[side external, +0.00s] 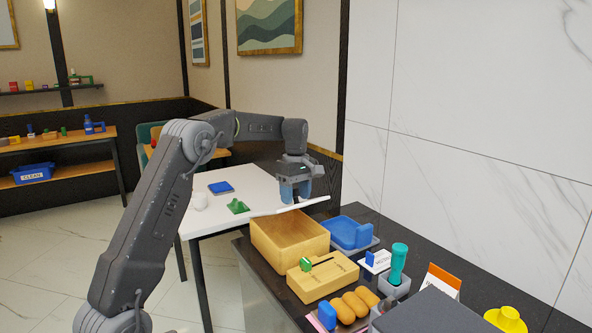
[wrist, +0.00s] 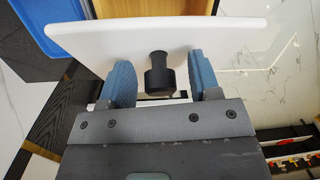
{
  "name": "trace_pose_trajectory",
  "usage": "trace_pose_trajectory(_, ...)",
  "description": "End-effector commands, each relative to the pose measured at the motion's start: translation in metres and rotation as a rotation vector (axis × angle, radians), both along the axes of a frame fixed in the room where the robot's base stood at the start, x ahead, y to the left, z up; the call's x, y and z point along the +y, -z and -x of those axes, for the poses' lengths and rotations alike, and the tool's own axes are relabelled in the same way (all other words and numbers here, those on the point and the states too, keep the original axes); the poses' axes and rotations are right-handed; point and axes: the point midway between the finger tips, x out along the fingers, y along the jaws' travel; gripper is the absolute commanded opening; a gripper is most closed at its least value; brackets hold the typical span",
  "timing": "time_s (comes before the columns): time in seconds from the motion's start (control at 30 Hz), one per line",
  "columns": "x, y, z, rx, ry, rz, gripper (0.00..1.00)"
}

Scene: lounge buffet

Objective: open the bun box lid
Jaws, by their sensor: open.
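The bun box appears to be the wooden box (side external: 290,246), whose top is open and whose bare inside shows. A thin white lid (side external: 275,211) is at the far side of the box, seen nearly edge-on; I cannot tell whether it touches the box. In the wrist view the white lid (wrist: 100,38) spans the picture, with wood of the box (wrist: 205,22) beyond it. A black knob (wrist: 159,75) stands on the lid. My gripper (side external: 296,196) is open, and its blue fingers (wrist: 162,82) are on either side of the knob, with a gap on each side.
A blue tray (side external: 350,233) stands right of the box. In front are a slotted wooden block (side external: 322,281) with a green piece, several rolls (side external: 354,304), and a teal-handled tool (side external: 398,263) in a grey holder. A white table (side external: 215,208) stands behind.

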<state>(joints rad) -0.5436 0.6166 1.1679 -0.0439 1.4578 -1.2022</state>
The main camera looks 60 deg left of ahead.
Motion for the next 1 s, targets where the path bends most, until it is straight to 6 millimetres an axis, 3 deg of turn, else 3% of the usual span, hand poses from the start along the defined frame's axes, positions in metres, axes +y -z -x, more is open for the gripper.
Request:
trace_pose_trajectory(0.1,-0.011,0.012,0.000,0.002,0.005,-0.083,0.57)
trace_pose_trajectory(0.7,-0.006,-0.091,-0.008,-0.002,0.000,-0.080,0.57)
trace_pose_trajectory(1.0,-0.006,-0.121,-0.009,-0.001,0.000,-0.079,0.57)
